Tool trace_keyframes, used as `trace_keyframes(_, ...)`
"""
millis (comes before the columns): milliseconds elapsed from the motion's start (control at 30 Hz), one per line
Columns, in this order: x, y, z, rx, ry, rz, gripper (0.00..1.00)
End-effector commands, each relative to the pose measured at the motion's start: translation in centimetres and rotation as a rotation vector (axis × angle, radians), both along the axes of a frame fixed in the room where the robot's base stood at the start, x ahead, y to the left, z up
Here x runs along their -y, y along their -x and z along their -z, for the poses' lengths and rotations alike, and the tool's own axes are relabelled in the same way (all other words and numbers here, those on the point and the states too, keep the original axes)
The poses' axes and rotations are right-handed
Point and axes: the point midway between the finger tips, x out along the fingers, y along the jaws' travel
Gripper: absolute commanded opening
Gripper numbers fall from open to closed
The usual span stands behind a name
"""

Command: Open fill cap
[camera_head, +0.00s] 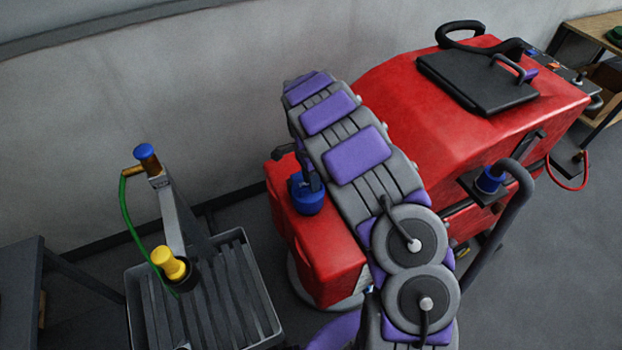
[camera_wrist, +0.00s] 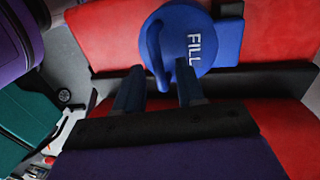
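The blue fill cap (camera_head: 309,200) sits on the red front part of the scrubber (camera_head: 325,250) in the head view. In the wrist view the cap (camera_wrist: 195,30) is round, carries white FILL lettering and has a raised blue handle on its left side. The cap looks seated on the red body. My gripper (camera_wrist: 158,70) has its two dark fingers apart, with the lower end of the handle between them and a gap visible around it. In the head view my gripper (camera_head: 310,178) is right over the cap, and my arm hides part of the scrubber.
A black lid (camera_head: 478,82) tops the scrubber. A second blue fitting (camera_head: 490,180) is on its right side. A wall runs close behind.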

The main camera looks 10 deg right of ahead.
Motion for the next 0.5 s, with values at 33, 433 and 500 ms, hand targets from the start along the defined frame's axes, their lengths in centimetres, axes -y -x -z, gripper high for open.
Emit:
trace_keyframes(33, 0.0, 0.0, -0.01, 0.0, 0.0, 0.0, 0.39)
trace_keyframes(433, 0.0, 0.0, -0.01, -0.001, 0.0, 0.0, 0.05)
trace_keyframes(500, 0.0, -0.02, -0.01, -0.001, 0.0, 0.0, 0.0)
